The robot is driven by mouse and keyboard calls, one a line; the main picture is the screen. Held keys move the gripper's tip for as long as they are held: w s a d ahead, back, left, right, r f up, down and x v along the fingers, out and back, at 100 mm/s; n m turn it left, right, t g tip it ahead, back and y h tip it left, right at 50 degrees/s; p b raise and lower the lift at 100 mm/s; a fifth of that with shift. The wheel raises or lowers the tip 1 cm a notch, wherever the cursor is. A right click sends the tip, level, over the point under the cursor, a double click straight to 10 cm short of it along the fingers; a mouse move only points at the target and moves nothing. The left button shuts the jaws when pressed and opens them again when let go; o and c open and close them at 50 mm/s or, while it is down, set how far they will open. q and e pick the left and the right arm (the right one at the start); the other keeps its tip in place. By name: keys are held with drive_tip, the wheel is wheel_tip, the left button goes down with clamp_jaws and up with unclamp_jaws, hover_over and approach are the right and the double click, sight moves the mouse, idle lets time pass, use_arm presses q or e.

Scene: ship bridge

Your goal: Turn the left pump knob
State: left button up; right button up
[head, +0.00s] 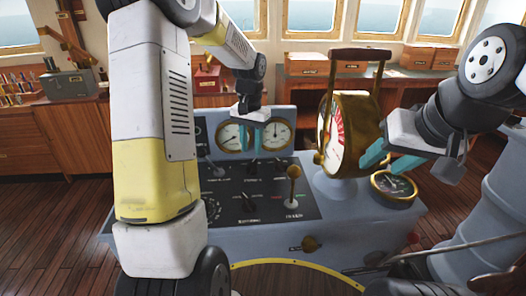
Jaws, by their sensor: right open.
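The grey console (345,207) has a black control panel (228,190) with several small dark knobs. One dark knob (253,166) stands below the gauges, with another knob (279,165) to its right. The labels are too small to tell which is the left pump knob. My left gripper (251,117) points down over the console in front of the two round gauges, above the knobs. My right gripper (389,158) is open, with teal fingers beside the brass telegraph, and holds nothing visible. My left arm hides the panel's left part.
The brass telegraph (346,128) with a tall handle stands on the console's right. A brass-knobbed lever (293,180) rises from the panel. A round brass gauge (394,187) lies below my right gripper. Wooden cabinets (330,92) line the back under the windows.

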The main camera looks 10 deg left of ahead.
sight(252, 163)
use_arm(q)
wheel_tip(252, 163, down, 5)
drive_tip(key=shift+f, duration=0.2)
clamp_jaws()
